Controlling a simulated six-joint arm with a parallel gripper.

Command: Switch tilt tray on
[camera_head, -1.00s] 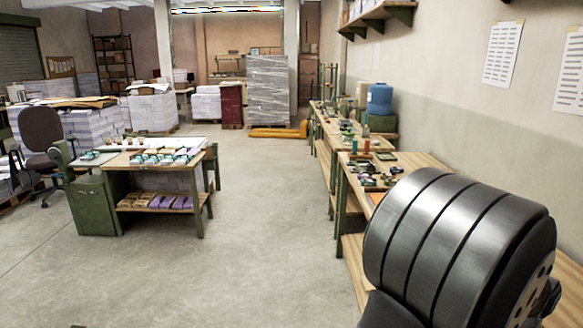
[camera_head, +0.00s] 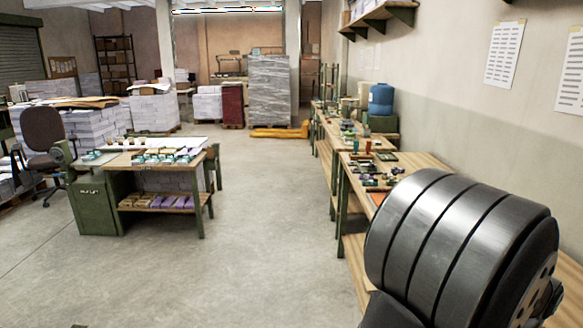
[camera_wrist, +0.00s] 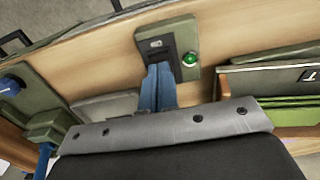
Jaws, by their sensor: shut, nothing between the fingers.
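In the wrist view a grey-green switch box (camera_wrist: 177,31) sits on a wooden bench surface. It has a dark plate with a small pale marking (camera_wrist: 155,43) and a round bright green button or lamp (camera_wrist: 190,58) on its right. My gripper (camera_wrist: 159,68) has blue fingers, shut and empty. Their tips are at the lower part of the dark plate, left of the green button. They hide part of the plate, and I cannot tell whether they touch it. I cannot tell which thing is the tilt tray or the switch's position. The head view does not show my gripper.
In the wrist view green trays or boxes (camera_wrist: 272,77) stand close on the right, and another green fixture (camera_wrist: 45,122) stands at left. In the head view, workbenches (camera_head: 415,160) line the right wall. The floor (camera_head: 265,230) between them and the green desk (camera_head: 95,205) is clear.

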